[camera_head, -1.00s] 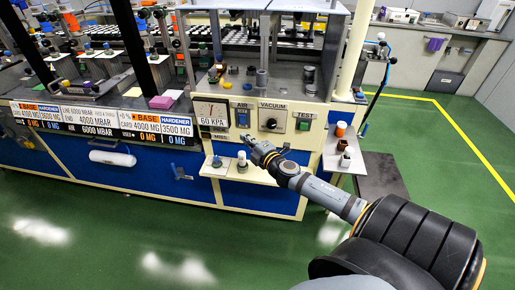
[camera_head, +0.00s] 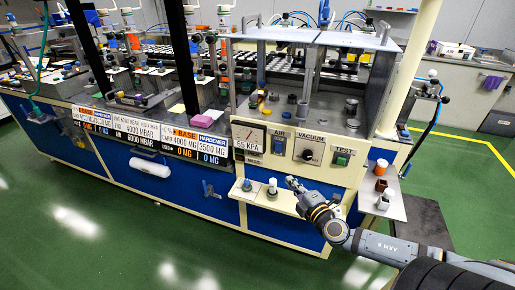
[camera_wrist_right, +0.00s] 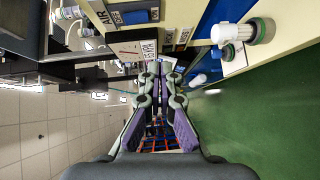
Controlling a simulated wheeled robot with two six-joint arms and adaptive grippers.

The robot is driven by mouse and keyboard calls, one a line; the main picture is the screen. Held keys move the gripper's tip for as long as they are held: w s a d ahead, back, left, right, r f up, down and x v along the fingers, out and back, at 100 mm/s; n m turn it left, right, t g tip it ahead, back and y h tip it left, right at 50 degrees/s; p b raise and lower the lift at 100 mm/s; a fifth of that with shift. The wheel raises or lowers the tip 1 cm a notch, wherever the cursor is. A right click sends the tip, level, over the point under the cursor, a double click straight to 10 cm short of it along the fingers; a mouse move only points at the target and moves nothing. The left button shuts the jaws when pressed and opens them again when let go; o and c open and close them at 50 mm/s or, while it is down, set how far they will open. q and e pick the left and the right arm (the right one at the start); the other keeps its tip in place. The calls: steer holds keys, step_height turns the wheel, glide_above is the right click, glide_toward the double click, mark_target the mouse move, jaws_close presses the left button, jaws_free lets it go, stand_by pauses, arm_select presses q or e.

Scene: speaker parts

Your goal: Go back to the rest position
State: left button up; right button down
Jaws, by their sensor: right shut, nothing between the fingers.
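My right gripper (camera_head: 294,184) is in front of the workstation, beside the small cream shelf on its front. It is shut and empty; its closed fingers also show in the right wrist view (camera_wrist_right: 160,75). A white cylindrical part (camera_head: 272,186) stands on a base on the shelf, just left of the gripper; it also shows in the right wrist view (camera_wrist_right: 230,33). A small blue-topped part (camera_head: 247,185) stands further left on the shelf. The gripper appears apart from both. My left gripper is not in view.
The workstation front has a pressure gauge (camera_head: 249,136), a vacuum knob (camera_head: 308,152) and a test button (camera_head: 341,158). A side shelf (camera_head: 393,207) with orange, brown and white cups stands at right. Green floor (camera_head: 90,235) in front is clear.

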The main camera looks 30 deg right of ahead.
steer(key=shift+d, duration=0.1)
steer(key=s+f+m+g+h, duration=0.6)
steer(key=s+m+g, duration=0.3)
steer(key=m, duration=0.4)
steer(key=s+a+f+m+g+y, duration=0.1)
steer(key=s+a+f+g+y, duration=0.2)
steer(key=a, duration=0.4)
steer(key=s+a+f+m+g+y, duration=0.1)
steer(key=s+a+y, duration=0.2)
steer(key=s+a, duration=0.35)
step_height(320, 180, down, 22)
steer(key=s+d+r+g+p, duration=0.1)
steer(key=s+d+g+p, duration=0.1)
steer(key=p, duration=0.3)
steer(key=s+f+p, duration=0.2)
steer(key=s+f, duration=0.4)
steer(key=s, duration=0.3)
steer(key=s+d+f+p, duration=0.1)
steer(key=s+f+p, duration=0.1)
steer(key=s+f, duration=0.5)
steer(key=shift+s+f+m+g, duration=0.15)
steer(key=shift+s+m+g, duration=0.25)
steer(key=shift+s, duration=0.85)
